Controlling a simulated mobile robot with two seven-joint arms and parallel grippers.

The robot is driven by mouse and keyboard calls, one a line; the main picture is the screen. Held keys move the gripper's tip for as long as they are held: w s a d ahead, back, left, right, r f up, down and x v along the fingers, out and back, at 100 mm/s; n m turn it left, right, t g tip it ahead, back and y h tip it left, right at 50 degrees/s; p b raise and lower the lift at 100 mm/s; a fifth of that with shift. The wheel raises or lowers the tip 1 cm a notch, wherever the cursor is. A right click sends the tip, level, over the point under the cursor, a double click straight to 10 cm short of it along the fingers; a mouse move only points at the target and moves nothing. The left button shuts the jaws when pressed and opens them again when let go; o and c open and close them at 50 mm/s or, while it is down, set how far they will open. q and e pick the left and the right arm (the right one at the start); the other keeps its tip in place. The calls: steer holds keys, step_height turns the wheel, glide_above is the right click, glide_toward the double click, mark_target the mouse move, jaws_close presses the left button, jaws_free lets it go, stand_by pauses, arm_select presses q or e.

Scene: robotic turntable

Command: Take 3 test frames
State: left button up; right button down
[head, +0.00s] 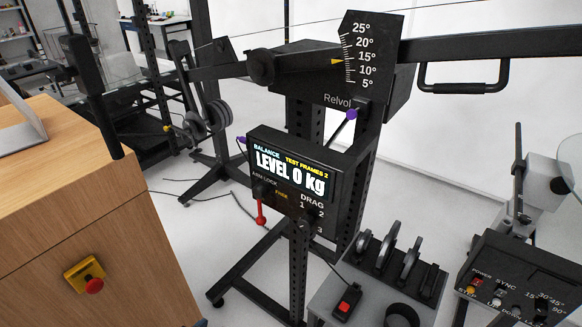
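A black display box (300,180) stands on a post at the centre. It reads "BALANCE", "TEST FRAMES 2" and "LEVEL 0 kg", with "ARM LOCK", "FREE" and "DRAG 1 2 3" below. A small black box with a red button (346,303) lies on a grey surface below it, joined to a cable. Behind the display, an angle scale (352,55) has a yellow pointer near 13°. A control box (515,285) with "POWER", "SYNC" and "STOP" labels is at the lower right, partly cut off. Neither of my grippers is in view.
A wooden desk (90,190) fills the left, with a red button on a yellow housing (86,278). A red-ended lever (261,215) hangs below the display. Black weights (400,250) stand in a rack on the grey surface (330,285). A long black arm (490,45) crosses the top.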

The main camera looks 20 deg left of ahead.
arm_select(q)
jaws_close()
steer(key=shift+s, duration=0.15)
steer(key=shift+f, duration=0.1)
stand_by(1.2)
